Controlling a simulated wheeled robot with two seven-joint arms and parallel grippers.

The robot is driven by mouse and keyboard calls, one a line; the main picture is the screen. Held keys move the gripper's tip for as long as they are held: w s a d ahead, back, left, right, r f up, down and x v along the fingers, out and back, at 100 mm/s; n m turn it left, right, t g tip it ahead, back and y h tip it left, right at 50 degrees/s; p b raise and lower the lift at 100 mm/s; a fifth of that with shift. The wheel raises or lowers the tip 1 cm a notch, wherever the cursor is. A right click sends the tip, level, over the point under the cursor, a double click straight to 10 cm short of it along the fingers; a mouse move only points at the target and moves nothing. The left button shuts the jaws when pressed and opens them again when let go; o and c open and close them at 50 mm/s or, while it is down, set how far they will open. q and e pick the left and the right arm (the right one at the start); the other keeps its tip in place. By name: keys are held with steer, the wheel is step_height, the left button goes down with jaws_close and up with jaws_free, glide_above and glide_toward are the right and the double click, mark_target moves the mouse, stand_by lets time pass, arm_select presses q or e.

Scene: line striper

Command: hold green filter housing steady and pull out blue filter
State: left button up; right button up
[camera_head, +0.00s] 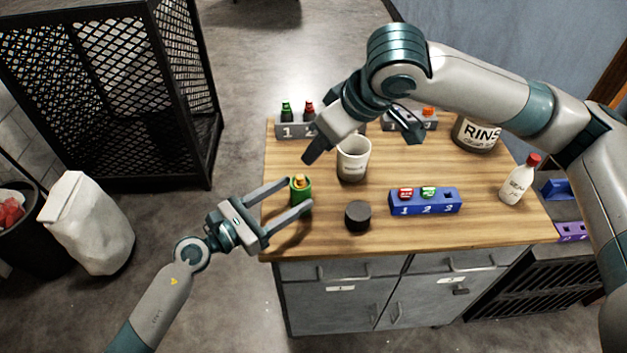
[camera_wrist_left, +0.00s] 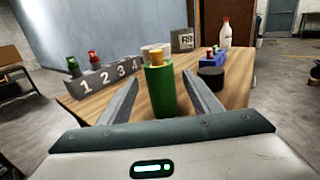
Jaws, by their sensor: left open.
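The green filter housing (camera_head: 300,198) is an upright cylinder at the left edge of the wooden table, with an orange-yellow piece (camera_head: 299,181) in its top. It also stands upright in the left wrist view (camera_wrist_left: 160,90). I see no blue filter in it. My left gripper (camera_head: 297,194) is open, with one finger on each side of the housing; the wrist view shows gaps beside the housing. My right gripper (camera_head: 362,147) looks open and empty, its fingers spread above the table near the white cup.
A white cup (camera_head: 353,160) and a black round cap (camera_head: 358,216) stand near the housing. A blue numbered rack (camera_head: 425,208), grey racks (camera_head: 291,130), a rinse container (camera_head: 474,135) and a red-capped bottle (camera_head: 519,182) are on the table. The front left table area is clear.

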arm_select(q)
steer(key=x, duration=0.7)
steer(key=shift+w+d, duration=0.1)
steer(key=c, duration=1.4)
arm_select(e)
steer(key=shift+o, duration=0.4)
steer(key=shift+w+a+f+m+g+h, duration=0.3)
steer(key=shift+w+a+m+g+h, duration=0.2)
steer(key=shift+w+m, duration=0.3)
steer(key=w+a+m+g+h, duration=0.1)
steer(key=m, duration=0.1)
steer(key=a+m+g+h, duration=0.1)
steer(key=m, duration=0.2)
steer(key=w+a+m+g+h, duration=0.1)
steer(key=m, duration=0.1)
steer(key=shift+w+a+f, duration=0.1)
steer(key=shift+w, duration=0.2)
